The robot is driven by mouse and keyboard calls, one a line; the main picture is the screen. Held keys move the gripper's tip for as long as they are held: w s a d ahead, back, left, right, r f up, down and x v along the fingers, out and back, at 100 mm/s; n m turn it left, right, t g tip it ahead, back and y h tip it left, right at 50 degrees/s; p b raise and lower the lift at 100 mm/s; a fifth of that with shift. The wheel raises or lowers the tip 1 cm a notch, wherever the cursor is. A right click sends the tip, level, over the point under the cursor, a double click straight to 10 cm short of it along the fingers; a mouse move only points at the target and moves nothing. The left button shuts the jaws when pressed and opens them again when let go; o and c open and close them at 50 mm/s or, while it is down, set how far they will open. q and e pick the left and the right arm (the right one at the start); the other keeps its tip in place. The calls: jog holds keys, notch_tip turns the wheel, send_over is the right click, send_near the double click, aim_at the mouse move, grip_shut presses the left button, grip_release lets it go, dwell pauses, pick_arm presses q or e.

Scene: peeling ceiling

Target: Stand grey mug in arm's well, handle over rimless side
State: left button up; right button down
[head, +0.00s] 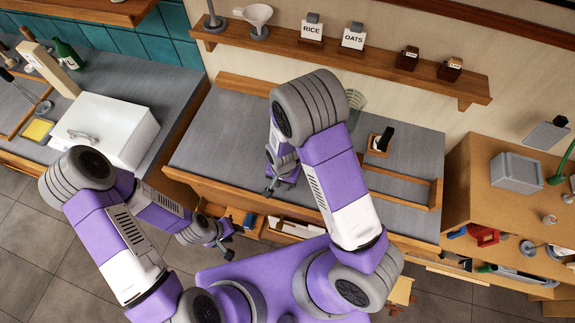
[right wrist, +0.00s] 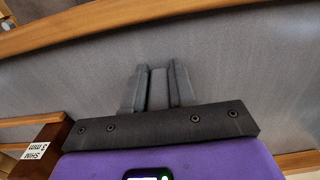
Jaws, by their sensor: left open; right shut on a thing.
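My right gripper (head: 270,190) is over the front part of the grey counter, partly covered by its own arm in the head view. In the right wrist view its fingers (right wrist: 157,88) are shut on a narrow grey piece (right wrist: 158,90); I cannot tell whether it belongs to the grey mug. No whole mug can be made out in either view. My left gripper (head: 228,248) is open and low, in front of the counter's drawers. I cannot pick out for sure the arm's well or its rimless side.
The grey counter (head: 225,130) is mostly clear. A small wooden stand with a black piece (head: 382,140) and a wooden rail frame (head: 436,190) are on its right. A shelf (head: 350,55) runs above. A white box (head: 105,130) stands left. An open drawer (head: 290,228) is below.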

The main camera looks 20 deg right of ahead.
jog(key=shift+r, duration=0.1)
jog(key=shift+r+p, duration=2.55)
jog(key=shift+r, duration=0.4)
jog(key=shift+f, duration=0.1)
